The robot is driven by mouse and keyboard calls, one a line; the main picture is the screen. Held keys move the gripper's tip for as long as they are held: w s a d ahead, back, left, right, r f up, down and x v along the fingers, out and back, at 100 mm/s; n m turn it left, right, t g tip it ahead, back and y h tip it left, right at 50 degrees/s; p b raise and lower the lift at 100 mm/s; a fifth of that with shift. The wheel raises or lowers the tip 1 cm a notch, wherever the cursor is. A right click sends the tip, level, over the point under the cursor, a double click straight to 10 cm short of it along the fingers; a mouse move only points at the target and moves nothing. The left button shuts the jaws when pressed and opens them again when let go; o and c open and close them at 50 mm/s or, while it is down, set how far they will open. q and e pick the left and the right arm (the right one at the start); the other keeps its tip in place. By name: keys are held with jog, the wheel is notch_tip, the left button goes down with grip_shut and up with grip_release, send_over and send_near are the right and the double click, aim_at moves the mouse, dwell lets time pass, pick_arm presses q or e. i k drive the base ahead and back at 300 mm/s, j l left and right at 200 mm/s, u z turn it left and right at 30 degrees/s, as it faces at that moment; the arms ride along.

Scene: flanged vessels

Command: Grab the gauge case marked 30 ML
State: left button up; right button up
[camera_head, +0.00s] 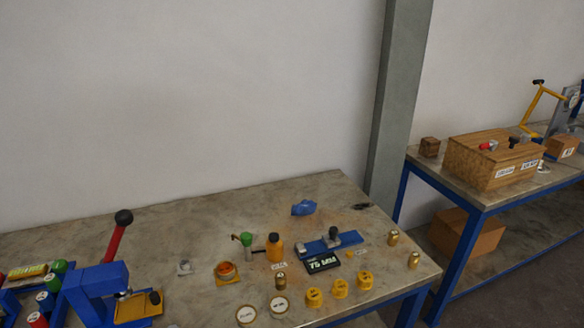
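Two round brass-rimmed cases with pale, lettered tops lie at the front edge of the near table: a left one (246,315) and a right one (279,307). Their lettering is too small to read surely, so I cannot tell which, if either, is marked 30 ML. Several yellow lettered pieces stand to their right, including a left one (314,297), a middle one (340,288) and a right one (365,280); their markings are also unclear. Neither of my grippers is in view.
A grey post (400,90) and second table (470,190) stand at right.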

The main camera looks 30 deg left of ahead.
aim_at(225, 270)
jog(key=u, duration=1.4)
